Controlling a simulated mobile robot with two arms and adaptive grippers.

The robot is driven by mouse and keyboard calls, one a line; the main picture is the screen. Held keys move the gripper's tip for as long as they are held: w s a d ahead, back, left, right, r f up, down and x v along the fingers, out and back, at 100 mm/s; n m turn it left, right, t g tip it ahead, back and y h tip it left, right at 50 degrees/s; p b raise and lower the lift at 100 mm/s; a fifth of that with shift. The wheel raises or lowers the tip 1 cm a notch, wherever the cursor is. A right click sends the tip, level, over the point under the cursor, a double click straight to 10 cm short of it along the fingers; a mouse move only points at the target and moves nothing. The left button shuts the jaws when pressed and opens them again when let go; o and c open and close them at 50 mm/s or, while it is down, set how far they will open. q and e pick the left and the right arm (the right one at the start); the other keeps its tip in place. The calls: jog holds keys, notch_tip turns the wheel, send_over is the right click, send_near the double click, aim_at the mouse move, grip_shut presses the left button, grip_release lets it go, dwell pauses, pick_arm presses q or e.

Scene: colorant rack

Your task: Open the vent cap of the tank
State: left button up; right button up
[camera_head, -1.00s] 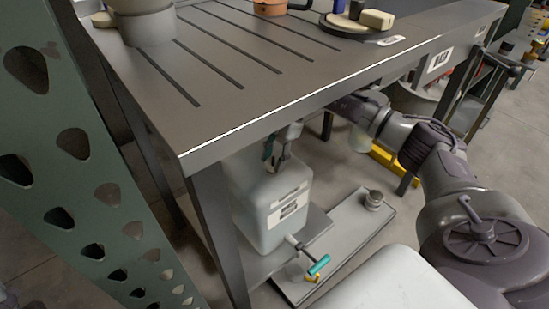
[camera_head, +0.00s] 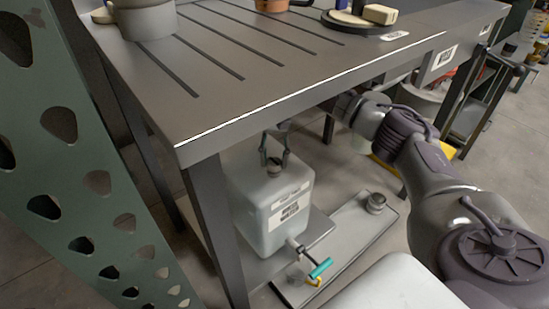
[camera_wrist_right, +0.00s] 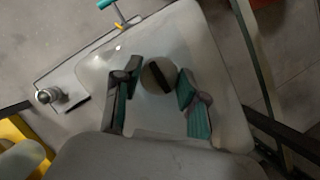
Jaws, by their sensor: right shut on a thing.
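The tank (camera_head: 262,222) is a whitish translucent canister with a label, standing upright under the table in the head view. Its vent cap (camera_wrist_right: 158,76) is a round grey disc with a dark bar across it, on top of the tank in the right wrist view. My right gripper (camera_head: 274,160) reaches under the table edge from the right. Its two fingers, green and dark in the wrist view (camera_wrist_right: 156,82), are on either side of the cap and shut on it. A tap with a teal handle (camera_head: 320,268) sits low on the tank's front. My left gripper is not in view.
The slotted table top (camera_head: 230,95) overhangs the tank closely. A table leg (camera_head: 218,230) stands left of it, and a green perforated post (camera_head: 75,170) stands further left. A grey tray (camera_head: 345,235) with a small metal weight (camera_head: 376,202) lies to the right.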

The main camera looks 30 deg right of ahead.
dwell(0.3)
jog(key=o, duration=1.1)
jog(key=shift+o, duration=0.2)
jog(key=v, duration=0.7)
jog(key=shift+r, duration=0.2)
jog(key=shift+w, duration=0.1)
